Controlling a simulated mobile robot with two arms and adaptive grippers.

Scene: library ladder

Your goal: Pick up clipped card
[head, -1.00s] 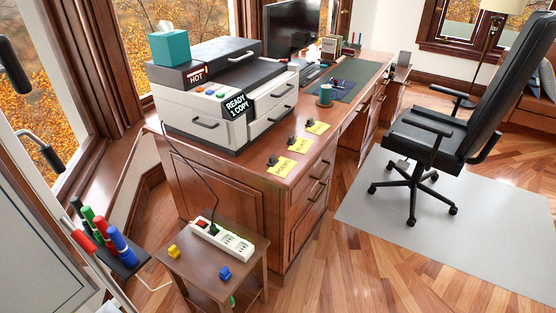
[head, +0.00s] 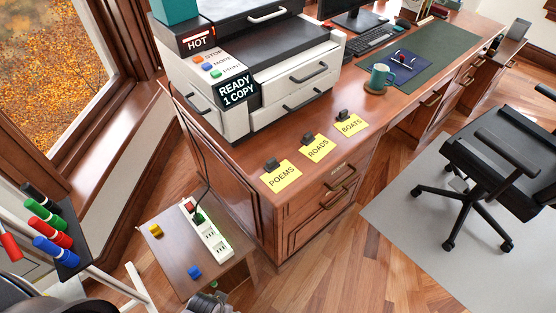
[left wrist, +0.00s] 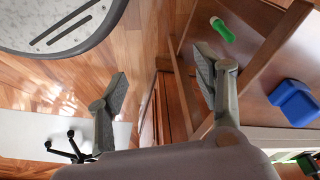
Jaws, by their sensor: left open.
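Three yellow cards with black clips lie on the front of the wooden desk top: POEMS (head: 283,177), ROADS (head: 319,149) and BOATS (head: 350,126). Each clip sits at its card's upper edge. My left gripper (left wrist: 160,92) is open and empty in the left wrist view, low beside the small side table (left wrist: 262,75). No card shows between its fingers. In the head view only a grey part of my left arm or gripper shows at the bottom edge, well below the cards. My right gripper is not in view.
The side table holds a power strip (head: 206,231), a yellow block (head: 156,231) and a blue block (head: 194,272). A marker tray (head: 55,235) is at left, an office chair (head: 490,165) at right.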

